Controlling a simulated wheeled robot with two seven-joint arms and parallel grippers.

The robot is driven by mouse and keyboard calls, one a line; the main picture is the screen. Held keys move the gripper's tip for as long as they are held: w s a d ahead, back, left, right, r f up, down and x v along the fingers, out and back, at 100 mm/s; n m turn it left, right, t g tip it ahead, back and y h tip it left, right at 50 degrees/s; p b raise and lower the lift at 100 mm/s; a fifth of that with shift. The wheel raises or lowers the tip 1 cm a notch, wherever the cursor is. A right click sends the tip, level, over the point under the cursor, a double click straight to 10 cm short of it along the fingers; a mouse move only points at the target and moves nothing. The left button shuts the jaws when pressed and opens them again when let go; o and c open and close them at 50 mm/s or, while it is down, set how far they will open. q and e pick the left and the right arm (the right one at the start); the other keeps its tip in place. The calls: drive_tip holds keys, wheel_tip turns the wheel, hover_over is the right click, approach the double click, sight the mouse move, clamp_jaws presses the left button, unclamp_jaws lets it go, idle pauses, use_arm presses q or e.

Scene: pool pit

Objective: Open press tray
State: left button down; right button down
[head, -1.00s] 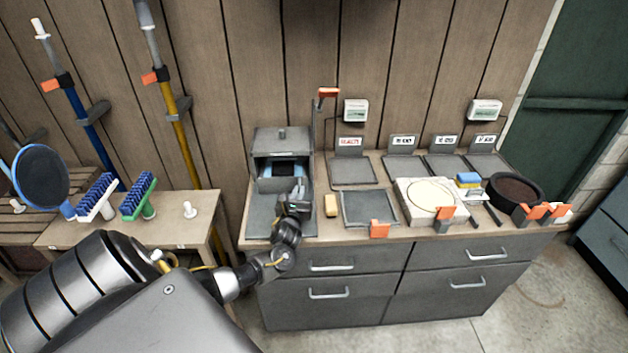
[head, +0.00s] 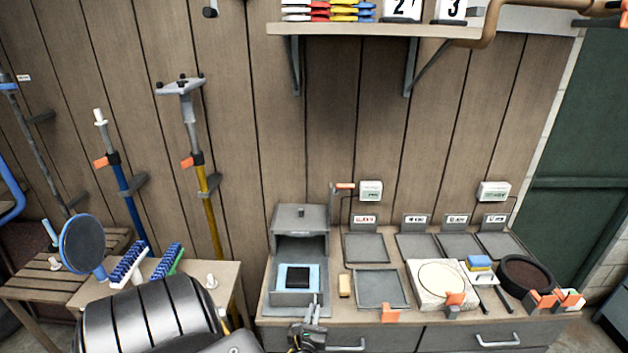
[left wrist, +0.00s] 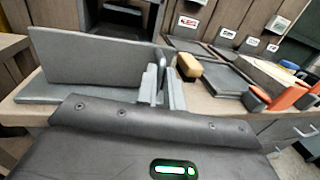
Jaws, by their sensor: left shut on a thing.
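The grey press (head: 301,220) stands at the left end of the counter. Its tray (head: 298,297) is slid out of the front opening and holds a light blue piece (head: 284,275) with a black square (head: 298,277) on it. My left gripper (head: 315,304) is at the tray's front, near its right side, shut on the tray's handle, which the fingers mostly hide. In the left wrist view the fingers (left wrist: 162,85) are close together beside a grey upright panel (left wrist: 95,55), apparently the tray's front. My right gripper is not in view.
A yellow block (head: 345,286) and a grey framed tray (head: 380,288) lie right of the press. A red-handled lever (head: 344,186) rises behind. A side table (head: 228,275) with brushes stands left. Counter drawers (head: 462,337) are below.

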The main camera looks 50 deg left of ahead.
use_arm(q)
drive_tip(key=c, duration=1.5)
unclamp_jaws()
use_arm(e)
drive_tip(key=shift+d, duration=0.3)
use_arm(q)
drive_tip(key=v, duration=1.1)
drive_tip(key=shift+b, duration=0.4)
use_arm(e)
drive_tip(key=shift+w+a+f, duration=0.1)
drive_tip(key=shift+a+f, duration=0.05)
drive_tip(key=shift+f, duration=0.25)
